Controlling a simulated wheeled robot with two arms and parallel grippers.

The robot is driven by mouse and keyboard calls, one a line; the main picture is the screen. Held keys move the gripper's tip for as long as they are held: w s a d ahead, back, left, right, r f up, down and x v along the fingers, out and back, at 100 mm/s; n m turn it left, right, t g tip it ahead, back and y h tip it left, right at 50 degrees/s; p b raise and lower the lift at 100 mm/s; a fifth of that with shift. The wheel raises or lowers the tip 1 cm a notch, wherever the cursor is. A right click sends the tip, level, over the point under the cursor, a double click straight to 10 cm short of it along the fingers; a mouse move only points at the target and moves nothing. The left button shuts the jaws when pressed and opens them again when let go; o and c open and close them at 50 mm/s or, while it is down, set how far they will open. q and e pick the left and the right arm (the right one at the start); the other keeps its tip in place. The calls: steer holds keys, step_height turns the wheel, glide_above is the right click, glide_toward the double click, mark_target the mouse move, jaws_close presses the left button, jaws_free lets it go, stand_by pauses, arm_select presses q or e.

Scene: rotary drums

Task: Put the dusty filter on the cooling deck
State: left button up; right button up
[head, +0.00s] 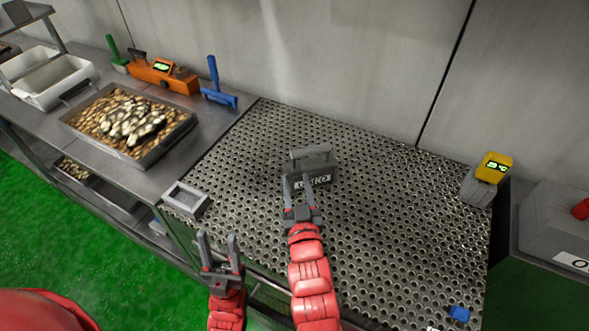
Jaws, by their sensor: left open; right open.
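A grey boxy unit with a handle on top and a dark label plate, likely the dusty filter (318,166), sits upright on the perforated metal cooling deck (390,215). My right gripper (299,179) is open, with its fingertips at the front of this unit. Its fingers hide part of the front, and I cannot tell whether they touch it. My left gripper (217,242) is open and empty, near the deck's front left edge.
A small grey square tray (187,199) sits at the deck's left corner. A yellow-topped meter (492,168) stands at the right edge, and a blue piece (459,313) lies front right. A tray of beans (80,122) is on the left counter. Much of the deck is clear.

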steer(key=shift+s+d, duration=0.25)
steer(key=shift+s, duration=0.85)
steer(key=shift+s+d, duration=0.25)
steer(key=shift+s, duration=0.85)
